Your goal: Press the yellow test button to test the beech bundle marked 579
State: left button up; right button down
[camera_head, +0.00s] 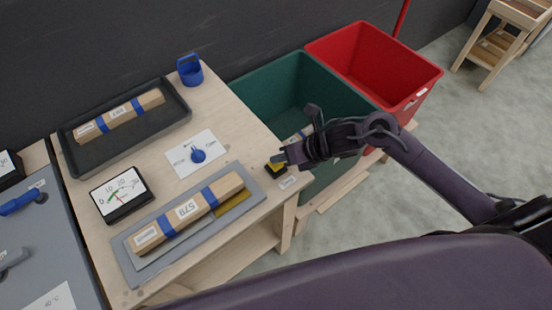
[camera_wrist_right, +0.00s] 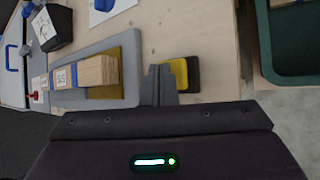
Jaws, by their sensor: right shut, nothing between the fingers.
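The beech bundle marked 579 (camera_head: 188,211) lies on a grey test plate (camera_head: 133,264), bound with blue bands. It also shows in the wrist view (camera_wrist_right: 97,71), its near end close to my gripper. The yellow test button (camera_head: 272,168) sits on a black base at the bench's right edge. My right gripper (camera_head: 279,158) is shut and empty, its tips at the button. In the wrist view the button (camera_wrist_right: 179,72) shows just right of the shut fingers (camera_wrist_right: 160,84); whether they touch it I cannot tell. My left gripper is out of view.
A dial meter (camera_head: 121,192) and a blue selector knob (camera_head: 198,156) stand behind the bundle. A black tray (camera_head: 183,115) holds another bundle. A green bin (camera_head: 262,88) and a red bin (camera_head: 350,50) are beside the bench.

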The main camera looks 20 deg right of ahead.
aim_at(280, 164)
jog(key=shift+r+p, duration=0.35)
jog(key=shift+r, duration=0.45)
jog(key=shift+r+p, duration=1.7)
jog(key=shift+r, duration=0.85)
jog(key=shift+a, duration=0.1)
